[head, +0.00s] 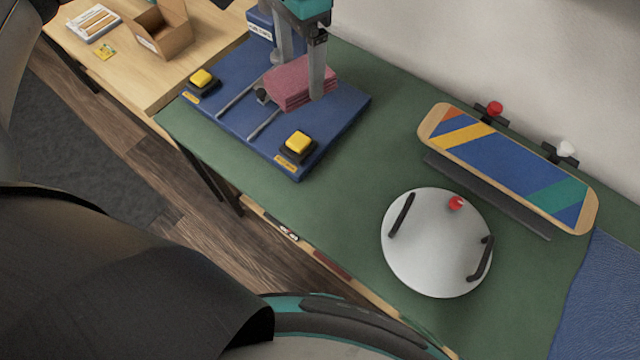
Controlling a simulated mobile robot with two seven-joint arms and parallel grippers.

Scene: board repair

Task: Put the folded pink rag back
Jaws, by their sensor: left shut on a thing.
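The folded pink rag (290,85) is a thick layered pad over the blue base (236,132) of a press-like machine, on the green table's far left part. My left gripper (300,80) comes down from the top edge, with a teal body and grey fingers. It is shut on the rag, one finger at its right side and the other partly hidden behind it. I cannot tell whether the rag rests on the base or hangs just above it. My right gripper is not in view.
Yellow buttons (299,142) stand on the blue base's front corners. A round white plate (425,265) with black handles and a striped skateboard deck (510,165) lie to the right. A cardboard box (162,30) stands on the wooden table. Green table (345,185) between is clear.

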